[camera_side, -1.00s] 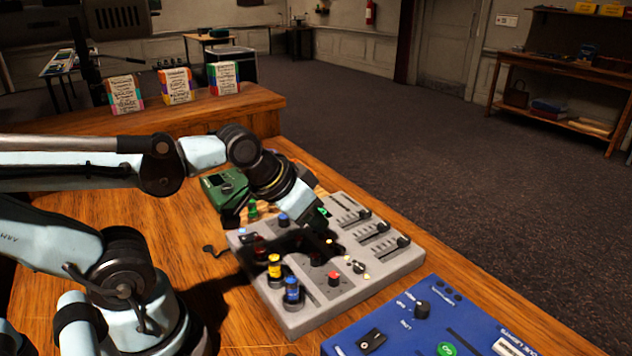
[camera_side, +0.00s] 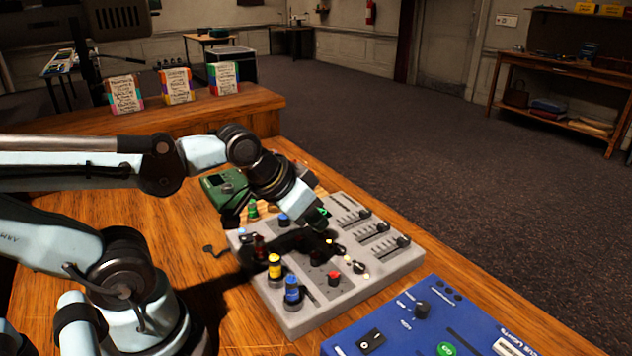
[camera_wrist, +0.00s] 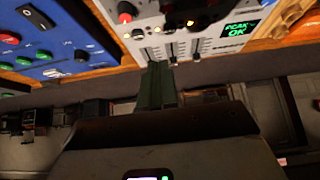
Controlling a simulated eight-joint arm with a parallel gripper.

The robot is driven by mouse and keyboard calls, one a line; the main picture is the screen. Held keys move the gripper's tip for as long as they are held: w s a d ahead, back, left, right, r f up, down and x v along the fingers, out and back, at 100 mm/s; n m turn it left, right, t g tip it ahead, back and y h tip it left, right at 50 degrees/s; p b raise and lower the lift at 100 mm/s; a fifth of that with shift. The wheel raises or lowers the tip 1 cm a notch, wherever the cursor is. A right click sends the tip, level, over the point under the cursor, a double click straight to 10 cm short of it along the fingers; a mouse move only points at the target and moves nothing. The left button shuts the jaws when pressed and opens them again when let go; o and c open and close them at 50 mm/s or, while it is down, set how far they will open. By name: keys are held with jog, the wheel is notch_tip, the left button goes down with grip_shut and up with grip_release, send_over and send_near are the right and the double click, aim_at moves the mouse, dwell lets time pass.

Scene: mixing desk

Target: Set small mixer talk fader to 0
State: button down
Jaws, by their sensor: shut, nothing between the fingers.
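The small mixer is the grey panel (camera_side: 330,310) on the wooden desk, with three black slider caps on its right side: one (camera_side: 364,213), one (camera_side: 382,227) and one (camera_side: 403,241). I cannot read which is labelled talk. In the wrist view, the green fingers (camera_wrist: 158,68) are together and empty, with tips close to the slotted part of the grey panel (camera_wrist: 147,10). Whether they touch a slider cap is unclear.
A blue panel (camera_side: 480,325) with knobs and switches lies in front and to the right. Yellow (camera_side: 274,266), blue (camera_side: 292,290) and red (camera_side: 334,278) knobs stand up from the mixer near my gripper. A green box (camera_side: 222,186) is behind it.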

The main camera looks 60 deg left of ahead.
jog(key=c, duration=1.8)
grip_release()
jog(key=shift+c, duration=0.2)
jog(key=shift+o, duration=2.4)
jog(key=shift+w+r, duration=0.3)
jog(key=o, duration=0.3)
jog(key=w+r+g, duration=0.1)
jog(key=w, duration=0.2)
jog(key=w+r+g, duration=0.1)
jog(key=w+r, duration=0.1)
jog(key=w, duration=0.1)
jog(key=w+r+g, duration=0.1)
jog(key=w+r, duration=0.1)
jog(key=w, duration=0.1)
jog(key=shift+a, duration=0.4)
jog(key=g, duration=0.4)
send_over(384, 223)
notch_tip(384, 223, down, 3)
notch_tip(384, 223, down, 12)
jog(key=shift+c, duration=0.3)
grip_shut()
